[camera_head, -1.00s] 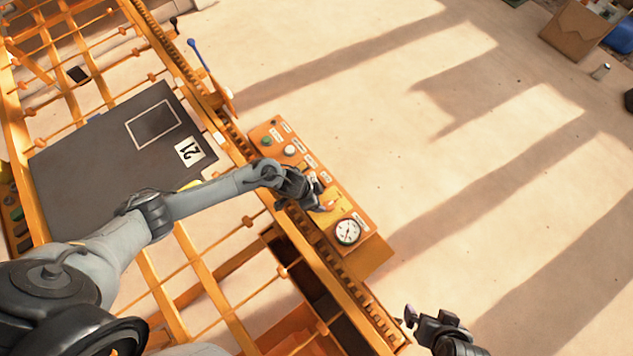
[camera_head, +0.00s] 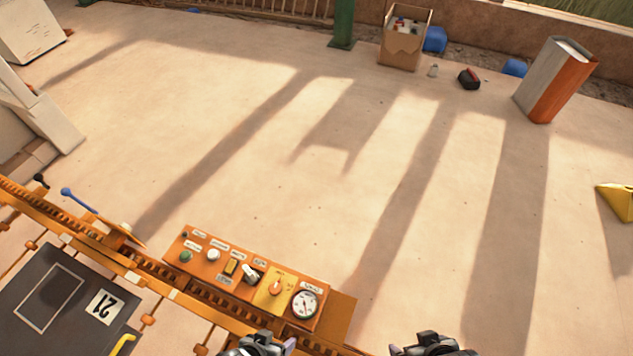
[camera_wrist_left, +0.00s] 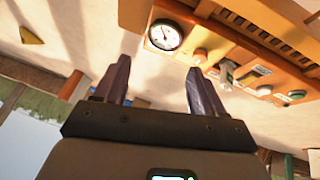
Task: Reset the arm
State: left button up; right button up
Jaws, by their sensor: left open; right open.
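My left gripper (camera_head: 262,346) is at the bottom edge of the head view, just below the orange control panel (camera_head: 176,243). In the left wrist view its two dark fingers (camera_wrist_left: 158,88) are apart, with nothing between them. The panel's gauge (camera_wrist_left: 166,35) shows just beyond the fingertips, and its buttons and switches run off to the right. My right gripper (camera_head: 430,346) is at the bottom edge of the head view, right of the panel, cut off by the frame. No object shows in it. Most of both arms is out of view.
The orange rail (camera_head: 150,270) runs diagonally under the panel. A dark plate marked 21 (camera_head: 65,305) lies at lower left, and a blue-tipped lever (camera_head: 85,203) stands above it. A cardboard box (camera_head: 402,50) and a large grey-orange block (camera_head: 560,80) stand far back.

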pick_arm(q)
jog(key=s+a+r+g+y, duration=0.1)
jog(key=s+a+r+y, duration=0.2)
jog(key=a+r, duration=0.85)
notch_tip(320, 180, up, 19)
jog(key=p, duration=1.9)
jog(key=shift+w+r+n, duration=0.15)
jog(key=shift+w+n, duration=0.05)
jog(key=shift+n, duration=0.1)
